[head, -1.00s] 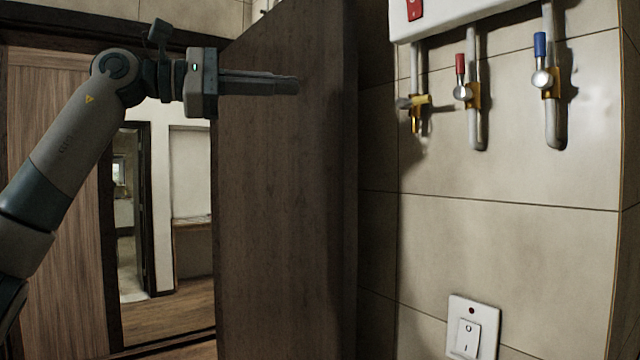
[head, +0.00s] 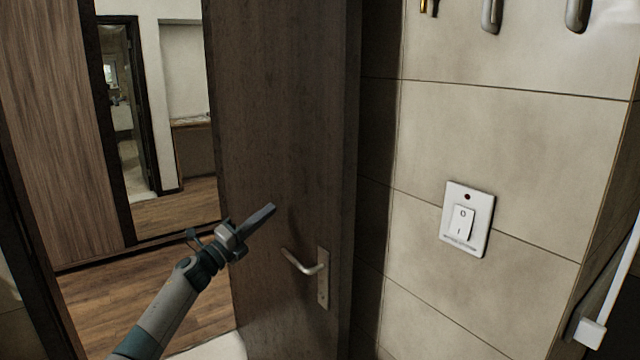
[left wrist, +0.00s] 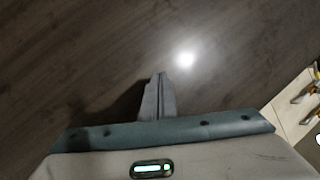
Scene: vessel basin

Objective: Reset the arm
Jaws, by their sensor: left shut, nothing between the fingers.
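My left gripper (head: 262,216) is shut and empty, with its fingers pointing up and to the right in the head view. It is in front of the dark brown door, left of and a little above the door handle. In the left wrist view its closed fingers (left wrist: 158,96) stand before dark wood with a bright reflection. I cannot tell whether the fingertips touch the wood. My right gripper is in neither view.
The dark door (head: 285,120) has a metal lever handle (head: 302,264). A white rocker switch (head: 466,220) is on the tiled wall at the right. Pipe ends (head: 490,14) show at the top. A doorway with wooden floor (head: 150,285) is at the left.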

